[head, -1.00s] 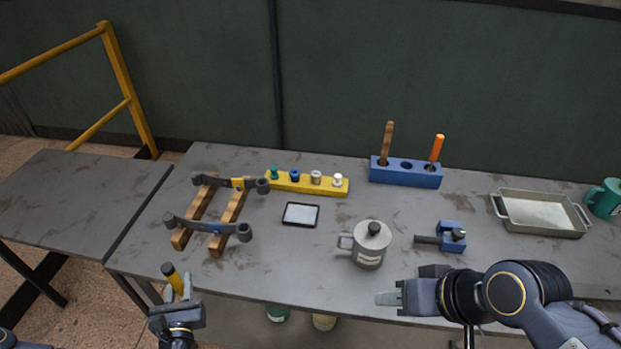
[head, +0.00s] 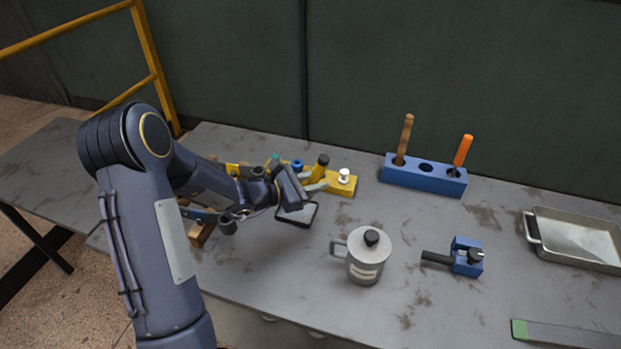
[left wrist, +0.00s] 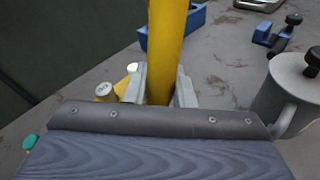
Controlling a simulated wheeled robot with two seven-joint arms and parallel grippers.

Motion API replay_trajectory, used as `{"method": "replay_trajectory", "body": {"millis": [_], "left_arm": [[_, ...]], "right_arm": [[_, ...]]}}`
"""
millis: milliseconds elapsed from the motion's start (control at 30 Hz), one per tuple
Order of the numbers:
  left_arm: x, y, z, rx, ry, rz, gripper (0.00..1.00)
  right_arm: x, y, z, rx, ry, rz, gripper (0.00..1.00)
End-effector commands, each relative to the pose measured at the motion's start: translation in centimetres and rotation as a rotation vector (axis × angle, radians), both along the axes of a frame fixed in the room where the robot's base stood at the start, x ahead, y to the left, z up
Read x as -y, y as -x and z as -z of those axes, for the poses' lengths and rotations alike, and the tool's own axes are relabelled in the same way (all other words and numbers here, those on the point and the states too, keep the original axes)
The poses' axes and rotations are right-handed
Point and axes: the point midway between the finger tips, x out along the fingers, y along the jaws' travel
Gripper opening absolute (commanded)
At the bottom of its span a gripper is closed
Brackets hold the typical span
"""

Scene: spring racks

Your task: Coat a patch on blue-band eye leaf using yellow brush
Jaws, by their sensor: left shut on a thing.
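My left gripper (head: 312,181) is shut on the yellow brush (left wrist: 168,45), whose yellow handle rises between the fingers in the left wrist view. In the head view the brush's dark end (head: 322,160) shows above the fingers; its bristles are not visible. The blue-band eye leaf (head: 203,215) lies on wooden bars behind my left arm, mostly hidden. My right gripper is not in view.
A grey lidded pot (head: 368,262) stands right of the gripper. Beyond are a blue holder (head: 424,178) with two handles, a blue clamp-like tool (head: 467,257) and a metal tray (head: 580,240). A green-ended bar (head: 565,334) lies front right. The table between them is clear.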

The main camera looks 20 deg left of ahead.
Motion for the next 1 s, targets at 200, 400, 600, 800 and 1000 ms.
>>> {"method": "replay_trajectory", "body": {"millis": [200,400,600,800,1000], "left_arm": [[-2.2,-1.4,-2.1,-0.006,-0.036,-0.029,0.0],[-2.3,-1.4,-1.4,-0.008,-0.035,-0.031,0.0],[-2.3,-1.4,0.5,-0.008,-0.033,-0.032,0.0],[-2.2,-1.4,2.7,-0.009,-0.033,-0.031,0.0],[-2.3,-1.4,3.7,-0.007,-0.034,-0.032,0.0]], "right_arm": [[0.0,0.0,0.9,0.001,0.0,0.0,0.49],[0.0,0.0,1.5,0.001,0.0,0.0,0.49],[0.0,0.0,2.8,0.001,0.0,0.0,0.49],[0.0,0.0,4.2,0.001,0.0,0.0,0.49],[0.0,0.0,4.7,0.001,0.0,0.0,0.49]]}}
